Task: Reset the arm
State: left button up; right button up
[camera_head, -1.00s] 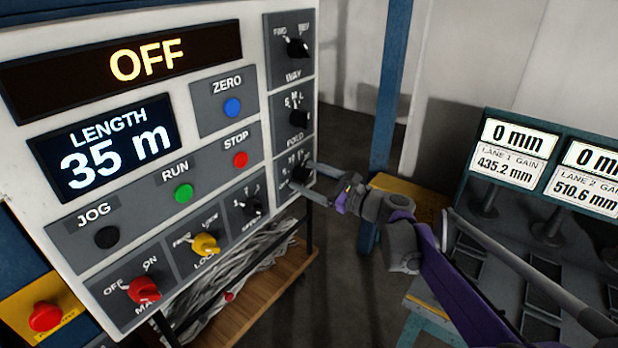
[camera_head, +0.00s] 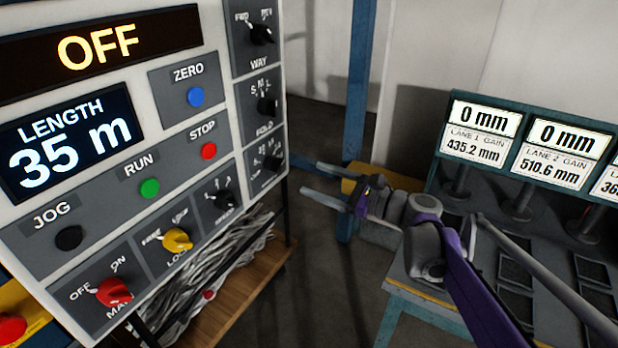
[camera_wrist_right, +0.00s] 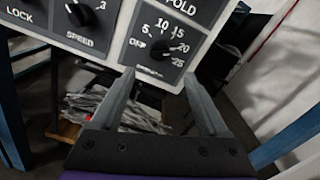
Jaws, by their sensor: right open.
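My right arm comes in from the lower right of the head view. Its purple and grey gripper (camera_head: 322,182) points left toward the control panel (camera_head: 218,65). Its two fingers are apart with nothing between them, and they are clear of the panel. In the right wrist view the open fingers (camera_wrist_right: 160,100) point at the panel's lower edge. A black dial marked OFF to 25 (camera_wrist_right: 160,49) lies beyond the fingertips there. That lower right dial (camera_head: 270,163) also shows in the head view. My left gripper is not in view.
The panel's display reads OFF and its length screen (camera_head: 66,145) reads 35 m. Below it a wooden shelf (camera_head: 235,305) holds grey strands. A blue post (camera_head: 358,90) stands behind my gripper. A bench with lane displays (camera_head: 480,133) stands at right.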

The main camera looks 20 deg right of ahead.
dwell(0.4)
jog(key=s+a+f+n+g+h, duration=0.4)
jog(key=s+a+f+n+g, duration=0.3)
jog(key=s+a+f+n, duration=0.55)
jog(key=s+d+f+n+g+h, duration=0.1)
jog(key=s+d+f+n+h, duration=0.2)
jog(key=s+f+n, duration=0.3)
jog(key=s+d+f+n+h, duration=0.3)
jog(key=s+f+n+h, duration=0.1)
jog(key=s, duration=0.4)
jog(key=shift+s+f+n+g, duration=0.2)
jog(key=shift+f+n+g, duration=0.2)
jog(key=shift+f+n, duration=0.5)
